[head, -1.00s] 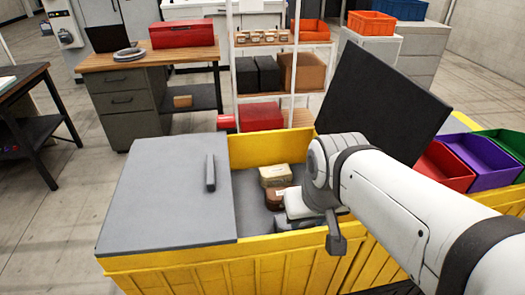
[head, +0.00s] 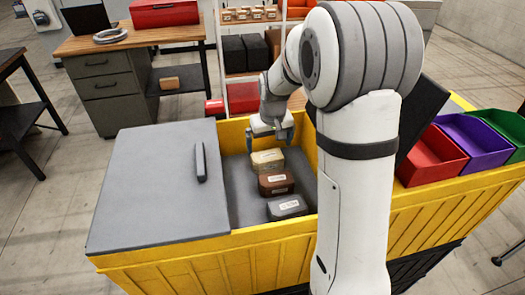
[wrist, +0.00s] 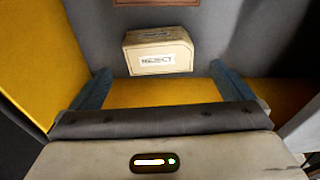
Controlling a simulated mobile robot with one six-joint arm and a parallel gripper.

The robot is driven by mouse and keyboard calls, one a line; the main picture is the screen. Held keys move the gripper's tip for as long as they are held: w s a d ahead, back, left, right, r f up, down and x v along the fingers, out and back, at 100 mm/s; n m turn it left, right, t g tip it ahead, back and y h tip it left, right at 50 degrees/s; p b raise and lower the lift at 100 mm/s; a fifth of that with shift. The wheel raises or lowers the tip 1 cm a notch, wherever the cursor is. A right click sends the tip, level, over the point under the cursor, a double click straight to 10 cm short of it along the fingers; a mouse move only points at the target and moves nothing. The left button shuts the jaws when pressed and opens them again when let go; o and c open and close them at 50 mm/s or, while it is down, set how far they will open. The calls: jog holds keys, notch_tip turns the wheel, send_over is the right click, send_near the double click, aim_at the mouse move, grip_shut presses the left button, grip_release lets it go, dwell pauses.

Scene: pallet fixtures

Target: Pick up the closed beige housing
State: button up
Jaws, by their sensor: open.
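The closed beige housing (head: 267,161) is a small box with a label, lying on the grey floor inside the yellow bin (head: 250,250). In the wrist view the beige housing (wrist: 158,52) shows upright ahead of my fingers, with a white label on its near side. My gripper (head: 270,143) is at the far side of the bin opening, just above and behind the beige housing. Its two blue-grey fingers (wrist: 159,72) are spread apart with nothing between them; whether they reach the housing's height is unclear.
A brown housing (head: 276,183) and a grey housing (head: 288,207) lie nearer in the same bin. A grey lid with a handle (head: 160,190) covers the bin's left part. A raised dark lid (head: 423,110) stands right. Red (head: 432,157) and purple bins lie beyond it.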

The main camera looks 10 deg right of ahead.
aim_at(267, 156)
jog(key=shift+w+f, duration=0.8)
jog(key=f, duration=0.2)
jog(key=f+p, duration=0.1)
jog(key=f, duration=0.2)
jog(key=w+f+p, duration=0.1)
jog(key=f, duration=0.1)
jog(key=shift+f, duration=0.3)
jog(key=c, duration=0.8)
jog(key=shift+r, duration=0.1)
